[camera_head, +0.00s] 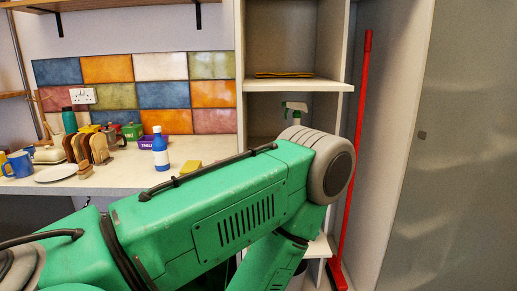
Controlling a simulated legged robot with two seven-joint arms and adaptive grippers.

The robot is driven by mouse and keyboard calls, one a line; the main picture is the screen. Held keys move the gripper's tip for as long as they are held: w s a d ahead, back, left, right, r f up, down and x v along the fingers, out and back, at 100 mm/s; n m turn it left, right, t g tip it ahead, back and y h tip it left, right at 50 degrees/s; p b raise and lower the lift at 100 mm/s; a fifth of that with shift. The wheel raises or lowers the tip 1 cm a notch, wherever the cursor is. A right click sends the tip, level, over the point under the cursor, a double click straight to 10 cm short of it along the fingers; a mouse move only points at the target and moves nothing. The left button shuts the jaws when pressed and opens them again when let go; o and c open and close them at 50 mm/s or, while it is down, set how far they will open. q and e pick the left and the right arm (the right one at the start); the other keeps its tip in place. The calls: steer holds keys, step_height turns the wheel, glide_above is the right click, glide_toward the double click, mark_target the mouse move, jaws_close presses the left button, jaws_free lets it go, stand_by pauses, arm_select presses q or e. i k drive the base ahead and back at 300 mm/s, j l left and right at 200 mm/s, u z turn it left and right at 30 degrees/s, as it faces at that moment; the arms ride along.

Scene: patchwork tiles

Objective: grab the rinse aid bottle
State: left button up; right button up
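A blue bottle with a white label (160,155) stands upright on the white counter (125,178), next to a purple box; it looks like the rinse aid bottle, but its label is too small to read. My green left arm comes in from the lower left and crosses the front of the view, its elbow before the shelf unit. The arm hides part of the counter's front edge and the lower shelves. Neither of my grippers is in view.
A purple box (147,142) and yellow sponge (190,166) flank the bottle. Toast rack (98,148), plate (57,173) and blue mug (19,165) stand left. The shelf unit (300,84) holds a spray bottle (295,108). A red-handled broom (354,140) leans right.

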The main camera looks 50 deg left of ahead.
mark_target(159, 146)
steer(key=u, duration=0.45)
steer(key=j+u, duration=0.15)
steer(key=u, duration=0.25)
steer(key=j+u, duration=0.1)
steer(key=u, duration=0.8)
steer(key=j+u, duration=0.1)
steer(key=u, duration=0.3)
steer(key=i+j+z, duration=0.25)
steer(key=i+j, duration=0.2)
steer(key=i+j+z, duration=0.25)
steer(key=i+j, duration=0.15)
steer(key=j, duration=0.2)
